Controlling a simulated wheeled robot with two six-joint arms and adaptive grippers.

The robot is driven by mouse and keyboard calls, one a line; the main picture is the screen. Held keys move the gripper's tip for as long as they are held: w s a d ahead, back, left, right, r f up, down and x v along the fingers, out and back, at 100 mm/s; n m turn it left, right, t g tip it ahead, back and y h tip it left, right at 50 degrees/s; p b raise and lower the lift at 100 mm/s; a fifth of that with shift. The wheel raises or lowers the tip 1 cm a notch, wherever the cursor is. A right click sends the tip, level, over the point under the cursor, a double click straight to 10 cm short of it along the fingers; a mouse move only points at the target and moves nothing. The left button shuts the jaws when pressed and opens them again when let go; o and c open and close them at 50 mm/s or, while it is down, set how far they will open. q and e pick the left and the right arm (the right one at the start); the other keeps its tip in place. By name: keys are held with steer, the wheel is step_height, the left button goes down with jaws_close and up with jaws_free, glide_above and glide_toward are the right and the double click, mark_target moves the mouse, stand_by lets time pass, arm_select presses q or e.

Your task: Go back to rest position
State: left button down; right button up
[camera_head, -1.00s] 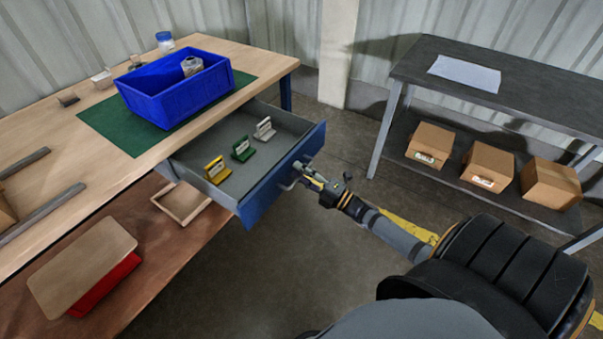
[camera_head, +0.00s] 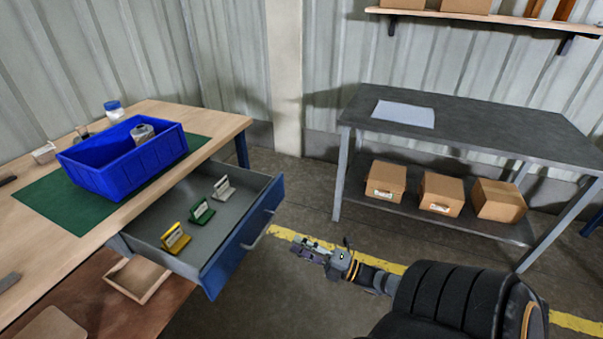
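The blue-fronted drawer (camera_head: 228,258) stands pulled out from under the wooden workbench. Three filter cartridges stand inside it in a row: a yellow one (camera_head: 175,238) nearest, a green one (camera_head: 202,211) in the middle and a white-grey one (camera_head: 223,188) at the back. My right gripper (camera_head: 303,248) is over the floor, to the right of the drawer's handle (camera_head: 257,236) and clear of it. Its two fingers look apart, with nothing between them. My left gripper is not in view.
A blue bin (camera_head: 110,165) holding a jar (camera_head: 143,134) stands on a green mat (camera_head: 45,207) on the bench (camera_head: 185,112). At right, a grey table (camera_head: 480,125) has cardboard boxes (camera_head: 441,193) on its lower shelf. Open floor lies between bench and table.

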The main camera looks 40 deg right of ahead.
stand_by(0.3)
